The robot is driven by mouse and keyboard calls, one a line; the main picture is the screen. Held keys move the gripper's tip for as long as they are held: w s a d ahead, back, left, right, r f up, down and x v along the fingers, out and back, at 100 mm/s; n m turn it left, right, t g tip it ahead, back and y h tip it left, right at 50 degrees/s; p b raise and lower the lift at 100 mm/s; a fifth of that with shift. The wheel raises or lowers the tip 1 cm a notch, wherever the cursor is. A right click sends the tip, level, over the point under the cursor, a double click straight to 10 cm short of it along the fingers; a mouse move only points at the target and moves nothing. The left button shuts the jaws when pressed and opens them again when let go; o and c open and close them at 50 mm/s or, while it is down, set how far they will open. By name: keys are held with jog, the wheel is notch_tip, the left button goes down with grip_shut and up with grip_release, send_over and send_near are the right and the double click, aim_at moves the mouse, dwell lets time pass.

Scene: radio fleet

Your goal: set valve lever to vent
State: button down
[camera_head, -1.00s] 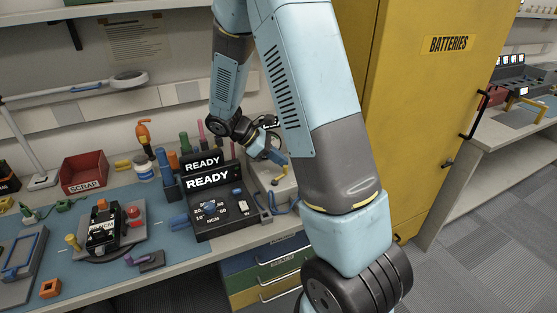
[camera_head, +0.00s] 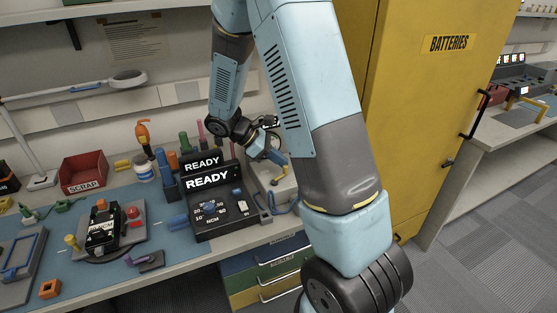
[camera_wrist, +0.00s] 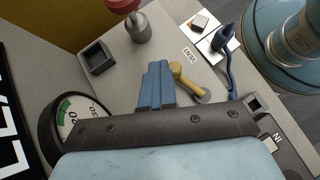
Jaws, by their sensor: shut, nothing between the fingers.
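The valve lever (camera_wrist: 186,80) is yellow with a round knob. In the wrist view it stands just right of my fingers, its knob end pointing up and left towards a VENT label (camera_wrist: 190,54). My gripper (camera_wrist: 157,75) has its blue fingers shut and empty. They are close beside the lever's knob; I cannot tell whether they touch it. In the head view the lever (camera_head: 279,178) shows small on the grey unit at the bench's right end, with my gripper (camera_head: 279,159) right above it. My wrist hides part of that unit.
A round gauge (camera_wrist: 72,120) stands left in the wrist view. A red-topped fitting (camera_wrist: 138,28), a square dark socket (camera_wrist: 97,57) and a blue hose (camera_wrist: 229,66) surround the lever. The READY console (camera_head: 222,207) is left of my gripper. The yellow battery cabinet (camera_head: 415,120) stands to the right.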

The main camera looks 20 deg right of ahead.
jog(key=shift+s+a+f, duration=0.15)
jog(key=shift+s+a, duration=0.15)
jog(key=shift+a, duration=0.35)
jog(key=shift+w+a+r, duration=0.3)
jog(key=shift+w, duration=0.05)
jog(key=shift+w+a+r, duration=0.4)
jog(key=shift+w+a, duration=0.05)
jog(key=shift+a, duration=0.15)
jog(key=d+r+v, duration=0.1)
jog(key=v, duration=0.9)
jog(key=shift+a, duration=0.2)
jog(key=shift+r, duration=0.25)
